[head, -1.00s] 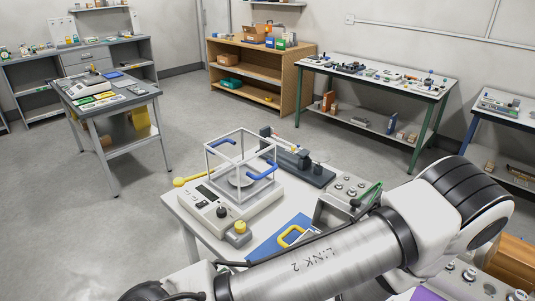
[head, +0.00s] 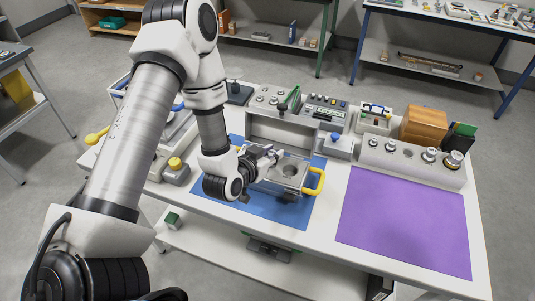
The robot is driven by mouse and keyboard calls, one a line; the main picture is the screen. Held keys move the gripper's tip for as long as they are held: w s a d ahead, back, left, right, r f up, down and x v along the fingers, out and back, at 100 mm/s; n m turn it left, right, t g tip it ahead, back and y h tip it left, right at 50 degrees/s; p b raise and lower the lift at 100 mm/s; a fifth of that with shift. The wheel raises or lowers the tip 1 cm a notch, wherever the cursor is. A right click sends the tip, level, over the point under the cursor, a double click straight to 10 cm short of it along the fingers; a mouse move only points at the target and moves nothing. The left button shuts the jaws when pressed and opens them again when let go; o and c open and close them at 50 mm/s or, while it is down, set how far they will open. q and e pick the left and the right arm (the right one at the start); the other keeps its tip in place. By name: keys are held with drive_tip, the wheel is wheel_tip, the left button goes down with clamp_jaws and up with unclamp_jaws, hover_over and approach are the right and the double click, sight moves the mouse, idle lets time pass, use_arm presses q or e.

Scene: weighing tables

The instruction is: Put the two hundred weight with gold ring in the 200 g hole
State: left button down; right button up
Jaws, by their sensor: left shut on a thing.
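My left gripper (head: 270,155) is over the left part of a clear-walled grey box with yellow handles (head: 314,181). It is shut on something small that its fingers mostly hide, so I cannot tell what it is. A grey block (head: 415,168) at the right has a row of holes with metal weights. The rightmost weight (head: 453,159) is the largest and seems to have a gold-coloured ring. The hole labels are too small to read. My right gripper is out of view.
The box is on a blue mat (head: 285,211). A purple mat (head: 402,222) is clear in front of the block. Behind stand a wooden box (head: 424,123), a grey device with a blue knob (head: 335,146) and a grey panel (head: 325,113). A yellow-knobbed item (head: 175,168) is at left.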

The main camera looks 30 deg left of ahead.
use_arm(q)
drive_tip(key=shift+w+a+p, duration=0.2)
drive_tip(key=shift+w+a, duration=0.1)
drive_tip(key=shift+a, duration=0.25)
drive_tip(key=shift+w+a+p, duration=0.2)
drive_tip(key=shift+w+a, duration=0.05)
drive_tip(key=shift+a, duration=0.3)
wheel_tip(320, 180, down, 3)
drive_tip(key=shift+s+d+f, duration=0.1)
drive_tip(key=shift+s+f, duration=0.05)
drive_tip(key=shift+f, duration=0.4)
drive_tip(key=c, duration=1.2)
unclamp_jaws()
drive_tip(key=shift+o, duration=1.1)
